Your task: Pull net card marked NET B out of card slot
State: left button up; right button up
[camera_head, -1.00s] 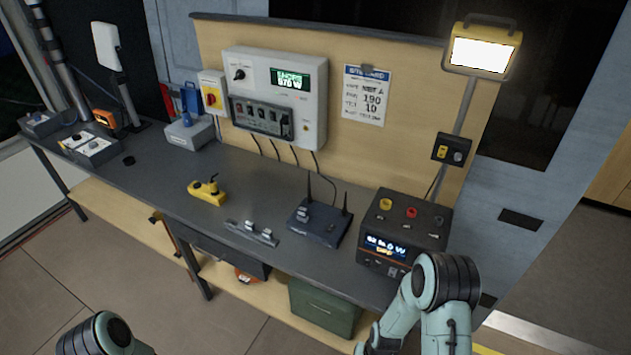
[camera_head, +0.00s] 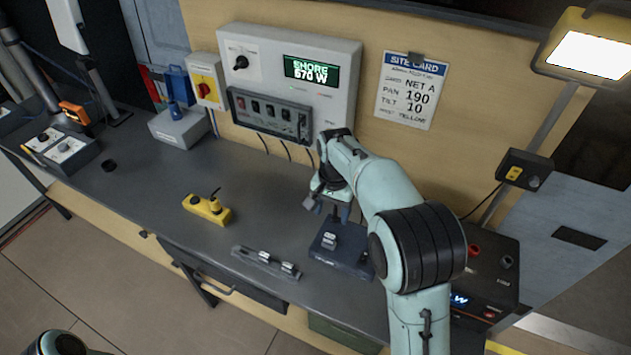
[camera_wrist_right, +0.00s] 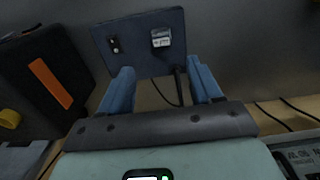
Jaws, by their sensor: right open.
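The dark blue network box (camera_head: 335,260) stands on the bench, its antennas partly hidden by my right arm. A pale-topped net card (camera_head: 329,239) sits in its card slot; its marking is too small to read. The wrist view shows the box (camera_wrist_right: 136,60) and the card (camera_wrist_right: 161,38) beyond the fingertips. My right gripper (camera_head: 328,208) is above and behind the card, open and empty. Its two blue fingers (camera_wrist_right: 160,66) are apart in the wrist view, not touching the card. My left gripper is out of view.
A grey rack (camera_head: 262,264) with pale-topped cards lies at the bench's front edge. A yellow device (camera_head: 207,210) lies left of it. A black power unit (camera_head: 495,280) stands to the right. The wall panel (camera_head: 335,75) reads SHORE 670 W.

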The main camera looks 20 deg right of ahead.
aim_at(330, 236)
notch_tip(330, 236, down, 4)
jog(key=shift+s+r+b, duration=0.1)
jog(key=shift+b, duration=0.2)
notch_tip(330, 236, down, 8)
jog(key=shift+r+b, duration=0.2)
jog(key=shift+b, duration=0.15)
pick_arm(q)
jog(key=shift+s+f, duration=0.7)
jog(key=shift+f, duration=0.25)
pick_arm(e)
jog(key=shift+w+f, duration=0.25)
jog(key=shift+f, duration=0.5)
grip_shut()
